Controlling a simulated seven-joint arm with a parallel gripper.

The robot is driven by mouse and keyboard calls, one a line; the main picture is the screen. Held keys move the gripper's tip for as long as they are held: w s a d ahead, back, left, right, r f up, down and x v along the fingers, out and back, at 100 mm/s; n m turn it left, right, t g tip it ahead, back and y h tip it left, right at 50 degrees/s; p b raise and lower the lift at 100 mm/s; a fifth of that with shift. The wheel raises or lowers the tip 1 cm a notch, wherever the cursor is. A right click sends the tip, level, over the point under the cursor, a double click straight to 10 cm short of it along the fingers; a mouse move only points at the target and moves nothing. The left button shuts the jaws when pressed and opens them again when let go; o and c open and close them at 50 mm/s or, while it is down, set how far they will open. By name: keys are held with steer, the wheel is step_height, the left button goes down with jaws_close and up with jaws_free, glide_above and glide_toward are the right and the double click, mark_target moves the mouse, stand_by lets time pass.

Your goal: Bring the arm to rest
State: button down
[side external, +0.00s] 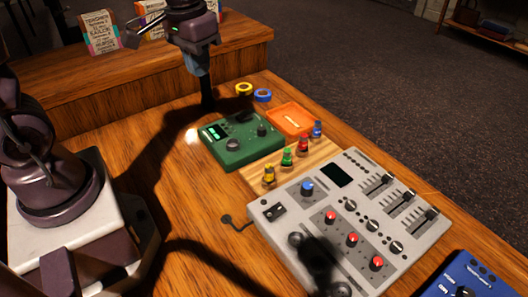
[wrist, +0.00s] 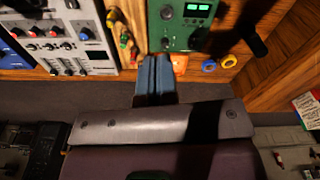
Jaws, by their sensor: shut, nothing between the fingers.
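My gripper (side external: 201,72) hangs above the back part of the wooden desk in the side external view, fingers pointing down. It is beyond the green device (side external: 236,141) and clear of it. In the wrist view the blue-grey fingers of my gripper (wrist: 155,60) are together, with nothing between them. There the fingertips overlap the near edge of the green device (wrist: 180,22) in the picture. A dark upright shape below the fingers in the side external view is hard to make out.
A grey mixer (side external: 335,215) fills the front right. Small coloured-top pieces stand on a wooden strip (side external: 262,180) beside an orange tray (side external: 309,132). A yellow ring (side external: 244,89) and a blue ring (side external: 263,95) lie behind. Boxes (side external: 101,32) stand on the raised shelf.

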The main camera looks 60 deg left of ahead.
steer(key=s+d+r+m+t, duration=0.2)
steer(key=s+d+r+t, duration=0.2)
steer(key=s+d+r, duration=0.2)
steer(key=s+r, duration=0.2)
steer(key=s, duration=0.1)
steer(key=shift+s+r+m+t, duration=0.15)
steer(key=shift+s+m+t, duration=0.15)
steer(key=shift+s, duration=0.1)
